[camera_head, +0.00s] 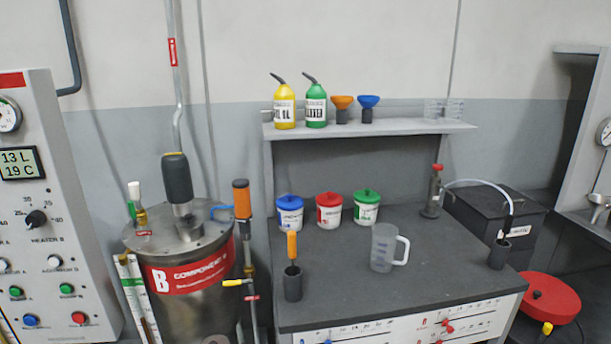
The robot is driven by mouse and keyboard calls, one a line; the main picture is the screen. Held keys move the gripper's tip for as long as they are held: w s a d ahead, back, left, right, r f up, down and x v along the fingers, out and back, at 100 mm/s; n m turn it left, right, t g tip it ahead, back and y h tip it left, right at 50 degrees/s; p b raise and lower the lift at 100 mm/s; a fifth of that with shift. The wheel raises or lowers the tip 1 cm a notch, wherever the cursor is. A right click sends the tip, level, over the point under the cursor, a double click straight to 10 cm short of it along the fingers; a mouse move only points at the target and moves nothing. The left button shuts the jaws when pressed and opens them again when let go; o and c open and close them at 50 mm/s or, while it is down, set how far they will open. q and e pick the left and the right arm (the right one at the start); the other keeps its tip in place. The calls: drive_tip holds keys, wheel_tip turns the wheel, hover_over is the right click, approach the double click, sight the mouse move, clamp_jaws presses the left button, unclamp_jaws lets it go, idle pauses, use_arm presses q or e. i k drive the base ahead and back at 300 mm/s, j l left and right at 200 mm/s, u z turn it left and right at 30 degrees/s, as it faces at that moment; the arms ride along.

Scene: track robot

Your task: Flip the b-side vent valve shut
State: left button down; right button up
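The steel tank (190,300) with a red "B COMPONENT" label (190,275) stands at the left of the bench. On the left of its lid is a small brass fitting (140,215) with an upright white-topped part (135,192). A small blue handle (222,208) shows at the right of the lid. A yellow lever (235,283) sticks out lower, beside the tank's right side. I cannot tell which of these is the vent valve; no vent label is readable. Neither of my grippers is in view.
A control panel (35,180) stands left of the tank. An orange-topped upright pipe (242,205) rises close on the tank's right. The grey bench (340,260) holds lidded tubs (328,212), a clear jug (384,250) and an orange-handled tool (292,248). A shelf (400,128) holds bottles.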

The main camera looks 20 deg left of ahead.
sight(136, 223)
drive_tip(key=i+j+u, duration=0.1)
drive_tip(key=j+u, duration=0.35)
drive_tip(key=i+j+u, duration=0.15)
drive_tip(key=u, duration=0.35)
drive_tip(key=i+j+u, duration=0.25)
drive_tip(key=u, duration=0.2)
drive_tip(key=j, duration=0.1)
